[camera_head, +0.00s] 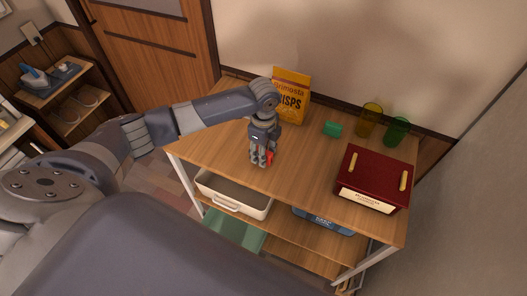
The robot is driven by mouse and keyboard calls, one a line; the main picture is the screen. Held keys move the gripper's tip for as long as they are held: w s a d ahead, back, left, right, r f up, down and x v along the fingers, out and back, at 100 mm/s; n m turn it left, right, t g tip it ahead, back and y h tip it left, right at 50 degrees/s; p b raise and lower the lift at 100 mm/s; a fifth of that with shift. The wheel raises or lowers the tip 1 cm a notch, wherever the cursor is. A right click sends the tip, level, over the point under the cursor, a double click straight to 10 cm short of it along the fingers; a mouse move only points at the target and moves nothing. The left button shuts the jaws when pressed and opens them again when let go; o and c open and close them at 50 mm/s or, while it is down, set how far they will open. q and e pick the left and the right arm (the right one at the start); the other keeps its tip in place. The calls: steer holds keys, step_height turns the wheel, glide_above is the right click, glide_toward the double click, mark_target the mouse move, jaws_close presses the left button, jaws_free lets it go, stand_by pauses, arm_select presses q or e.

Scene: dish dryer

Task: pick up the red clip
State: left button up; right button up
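The red clip (270,157) shows as a small red patch on the wooden table's top, toward the left part of the table. My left gripper (262,160) points down right at it, with its fingers beside or around the clip. The fingers hide part of the clip, so I cannot tell whether they touch it or are closed on it. My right gripper is not in view.
Behind the gripper stands a yellow crisps bag (291,96). A green block (332,129), an amber cup (369,119), a green cup (396,131) and a dark red box (373,176) stand to the right. A white tray (233,196) sits on the shelf below.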

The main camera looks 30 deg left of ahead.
arm_select(q)
steer(key=shift+f, duration=0.45)
steer(key=shift+c, duration=0.6)
steer(key=c, duration=0.8)
steer(key=shift+o, duration=0.2)
steer(key=shift+r, duration=0.1)
